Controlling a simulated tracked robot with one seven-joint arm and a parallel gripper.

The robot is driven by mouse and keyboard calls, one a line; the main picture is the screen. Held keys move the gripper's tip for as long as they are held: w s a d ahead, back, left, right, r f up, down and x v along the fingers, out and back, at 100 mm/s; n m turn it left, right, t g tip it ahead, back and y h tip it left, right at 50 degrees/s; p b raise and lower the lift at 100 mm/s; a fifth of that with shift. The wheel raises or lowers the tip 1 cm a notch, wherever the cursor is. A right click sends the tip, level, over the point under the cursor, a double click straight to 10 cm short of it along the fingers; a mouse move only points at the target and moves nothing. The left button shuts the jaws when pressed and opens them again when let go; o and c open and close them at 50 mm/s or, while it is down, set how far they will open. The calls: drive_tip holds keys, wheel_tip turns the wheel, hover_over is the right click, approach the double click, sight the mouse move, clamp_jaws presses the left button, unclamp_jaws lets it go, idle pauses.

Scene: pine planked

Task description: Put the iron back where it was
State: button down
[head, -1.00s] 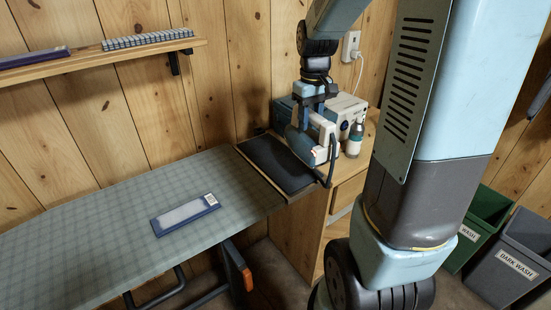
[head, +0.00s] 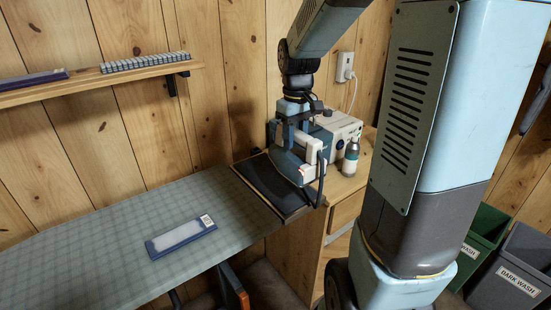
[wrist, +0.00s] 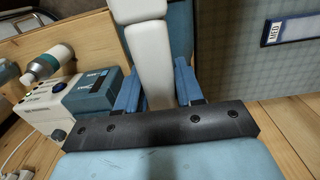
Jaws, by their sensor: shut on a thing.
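The iron (head: 311,153), blue and white, is in my gripper (head: 297,128) in the head view. It is over or on the right part of the dark rest pad (head: 256,180) at the board's right end; I cannot tell whether it touches. In the wrist view, the two blue fingers of my gripper (wrist: 157,88) are shut on the iron's white handle (wrist: 150,55). The iron's soleplate is hidden in the wrist view. A dark hose hangs at the iron's right side.
The blue and white box (head: 342,132) and a bottle (head: 351,159) stand close right of the iron on a wooden cabinet. The checked ironing board (head: 110,220) holds a blue-framed label plate (head: 181,237). A shelf (head: 95,78) is on the wall; bins (head: 515,265) stand at right.

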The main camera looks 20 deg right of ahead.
sight(276, 147)
drive_tip(key=w, duration=0.1)
drive_tip(key=w+f, duration=0.1)
drive_tip(key=w+a, duration=0.1)
drive_tip(key=w, duration=0.1)
drive_tip(key=shift+f, duration=0.4)
drive_tip(key=w+f, duration=0.2)
drive_tip(key=w+a+f, duration=0.1)
drive_tip(key=w+f, duration=0.1)
drive_tip(key=shift+f, duration=0.35)
drive_tip(key=shift+w+a+f, duration=0.15)
drive_tip(key=shift+w+f, duration=0.25)
drive_tip(key=shift+f, duration=1.8)
drive_tip(key=shift+w, duration=0.1)
drive_tip(key=c, duration=0.7)
unclamp_jaws()
